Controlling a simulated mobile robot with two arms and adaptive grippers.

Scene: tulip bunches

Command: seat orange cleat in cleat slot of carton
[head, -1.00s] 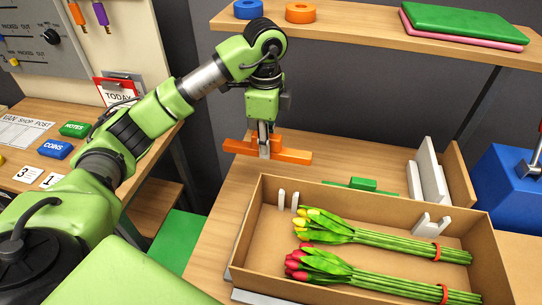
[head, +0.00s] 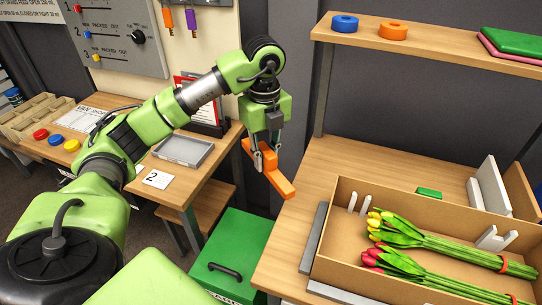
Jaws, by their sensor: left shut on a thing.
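The orange cleat (head: 277,180) is a bar with a raised block. My left gripper (head: 265,160) is shut on it and holds it tilted, apart from the carton, to the left of it. The open brown carton (head: 345,215) is on the wooden table at the right, partly cut off by the frame. Two bunches of tulips lie in it, one yellow (head: 395,228) and one red (head: 392,260), with white slotted holders (head: 358,200) (head: 495,238) at the bunches' ends. I cannot make out which is the cleat slot. My right gripper is not in view.
A green block (head: 429,192) and white boards (head: 490,187) are behind the carton. A shelf (head: 430,45) with tape rolls is above. A green bin (head: 232,258) with a black handle stands at the left of the table.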

